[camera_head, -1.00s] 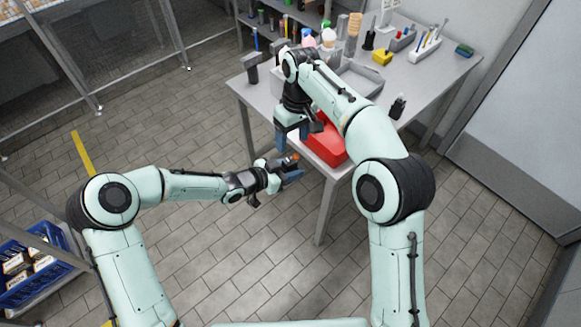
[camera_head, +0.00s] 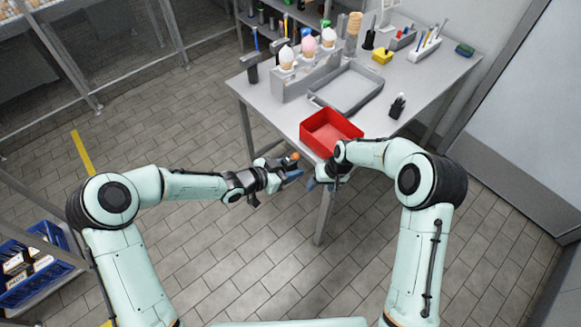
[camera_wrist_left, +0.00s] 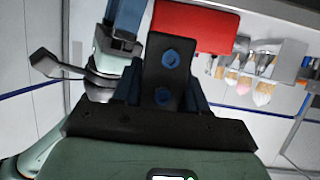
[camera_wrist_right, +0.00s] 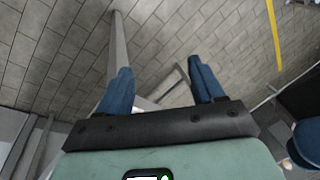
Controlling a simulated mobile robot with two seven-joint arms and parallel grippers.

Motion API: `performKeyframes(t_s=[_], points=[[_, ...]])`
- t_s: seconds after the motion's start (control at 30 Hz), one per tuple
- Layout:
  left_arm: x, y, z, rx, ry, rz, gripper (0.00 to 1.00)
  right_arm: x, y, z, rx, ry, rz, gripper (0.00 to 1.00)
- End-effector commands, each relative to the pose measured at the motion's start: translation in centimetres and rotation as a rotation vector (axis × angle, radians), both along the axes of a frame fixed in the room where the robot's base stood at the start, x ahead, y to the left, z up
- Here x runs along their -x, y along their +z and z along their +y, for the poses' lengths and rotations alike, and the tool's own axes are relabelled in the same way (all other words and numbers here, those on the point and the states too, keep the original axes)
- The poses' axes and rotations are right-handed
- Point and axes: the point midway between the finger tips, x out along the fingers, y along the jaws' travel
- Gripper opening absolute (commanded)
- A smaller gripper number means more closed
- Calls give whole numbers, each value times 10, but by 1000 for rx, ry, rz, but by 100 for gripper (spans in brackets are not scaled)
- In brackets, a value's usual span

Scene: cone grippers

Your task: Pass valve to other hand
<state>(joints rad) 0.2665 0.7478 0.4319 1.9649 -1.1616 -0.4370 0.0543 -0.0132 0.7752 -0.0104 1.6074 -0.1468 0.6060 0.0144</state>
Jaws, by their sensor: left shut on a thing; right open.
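My left gripper (camera_head: 290,176) is shut on the valve and holds it in the air left of the table's front corner. The valve is mostly hidden by the fingers; an orange tip (camera_head: 295,156) shows above them. In the left wrist view a grey lever and metal part of the valve (camera_wrist_left: 90,84) stick out to the left of the fingers. My right gripper (camera_head: 322,186) is open and empty, close to the right of the left gripper and apart from it. Its blue fingers show spread in the right wrist view (camera_wrist_right: 162,88), with only floor and a table leg beyond.
A red open bin (camera_head: 345,122) sits at the table's near corner, just behind my right gripper. Ice-cream cones stand in a grey holder (camera_head: 290,88) beside a grey tray (camera_head: 351,88). A blue crate (camera_head: 35,262) is at lower left. Open floor lies below the grippers.

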Motion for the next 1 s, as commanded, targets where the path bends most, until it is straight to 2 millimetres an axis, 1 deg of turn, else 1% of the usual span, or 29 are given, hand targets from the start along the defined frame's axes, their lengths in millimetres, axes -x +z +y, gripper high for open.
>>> performKeyframes(t_s=[0.03, 0.07, 0.1, 0.17, 0.2, 0.27, 0.3, 0.37, 0.4, 0.43, 0.5, 0.6, 0.7, 0.8, 1.0], points=[[0, 1, 0, 1, 0, -1, 8, 20, -26, -5, -17, -39, 23, 67], [0, 1, 0, 1, 0, -1, 8, 31, -39, -6, -24, -59, 28, 67], [0, 1, 0, 0, 0, -1, 8, 45, -55, -7, -35, -82, 38, 67], [0, 1, 0, 0, 0, -1, 8, 70, -77, -7, -48, -115, 57, 67], [0, 1, 0, 0, 0, -1, 8, 88, -90, -7, -57, -134, 71, 67], [0, 1, 0, 0, 0, -1, 8, 115, -108, -6, -66, -164, 92, 67], [0, 1, 0, 0, 0, -1, 8, 134, -119, -6, -73, -186, 106, 67], [0, 1, 0, 0, 0, -1, 8, 163, -132, -5, -80, -218, 126, 67], [0, 1, 0, 0, 0, -1, 8, 183, -138, -4, -83, -240, 141, 67], [0, 1, 0, 0, 0, -1, 8, 196, -142, -4, -85, -256, 151, 67], [0, 1, 0, 0, 0, -1, 8, 226, -149, -3, -87, -290, 170, 67], [0, 1, 0, 0, 0, -1, 8, 261, -152, -1, -86, -331, 194, 67], [0, 1, 0, 0, 0, -1, 8, 283, -152, -1, -84, -358, 207, 67], [0, 1, 0, 0, 0, -1, 8, 295, -151, 0, -82, -371, 213, 67], [0, 1, 0, 0, 0, -1, 8, 298, -151, 0, -80, -376, 213, 67]])
